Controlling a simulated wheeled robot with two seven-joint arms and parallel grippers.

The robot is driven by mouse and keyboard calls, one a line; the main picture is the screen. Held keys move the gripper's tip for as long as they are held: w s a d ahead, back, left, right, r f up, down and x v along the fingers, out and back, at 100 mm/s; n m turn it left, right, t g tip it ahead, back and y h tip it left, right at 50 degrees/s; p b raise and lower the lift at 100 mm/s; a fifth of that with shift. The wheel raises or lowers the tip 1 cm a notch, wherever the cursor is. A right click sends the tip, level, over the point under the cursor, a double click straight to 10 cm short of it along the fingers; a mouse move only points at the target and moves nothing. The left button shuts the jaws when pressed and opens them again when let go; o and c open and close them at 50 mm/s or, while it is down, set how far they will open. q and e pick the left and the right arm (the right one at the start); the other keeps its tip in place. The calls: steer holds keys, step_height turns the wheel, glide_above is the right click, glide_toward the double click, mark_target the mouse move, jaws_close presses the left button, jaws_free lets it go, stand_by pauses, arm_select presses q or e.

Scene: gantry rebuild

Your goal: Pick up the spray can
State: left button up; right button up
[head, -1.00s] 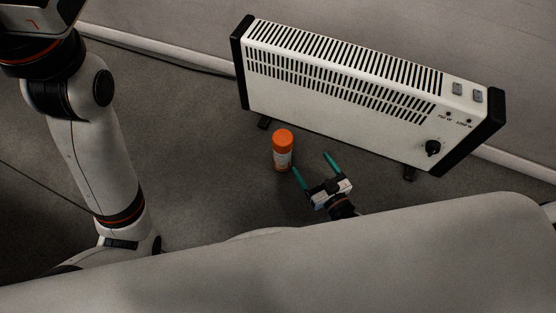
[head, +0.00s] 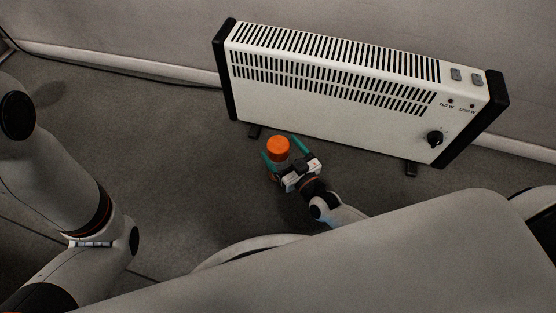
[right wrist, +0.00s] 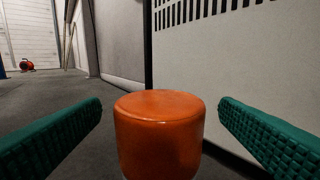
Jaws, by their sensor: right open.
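The spray can (head: 278,147) stands upright on the grey floor in front of the white heater, its orange cap uppermost. In the head view my right gripper (head: 281,150) is open, with one green finger on each side of the can. In the right wrist view the orange cap (right wrist: 160,130) is between the two green fingers (right wrist: 160,122), with a gap on either side. The can's lower body is mostly hidden by the gripper in the head view. My left arm is at the left, but its gripper is not in view.
The white heater (head: 330,100) with black ends stands just behind the can. A pale wall with a skirting and a dark cable runs behind it. The floor (head: 180,160) left of the can is clear. A small red object (right wrist: 27,66) lies far off.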

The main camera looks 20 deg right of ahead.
mark_target(272, 137)
steer(key=b+x, duration=0.1)
steer(key=x, duration=0.2)
steer(key=shift+w+a+f, duration=0.1)
steer(key=shift+w+f, duration=0.05)
steer(key=shift+w, duration=0.4)
steer(key=c, duration=1.6)
steer(key=shift+c, duration=0.2)
steer(key=shift+r, duration=0.25)
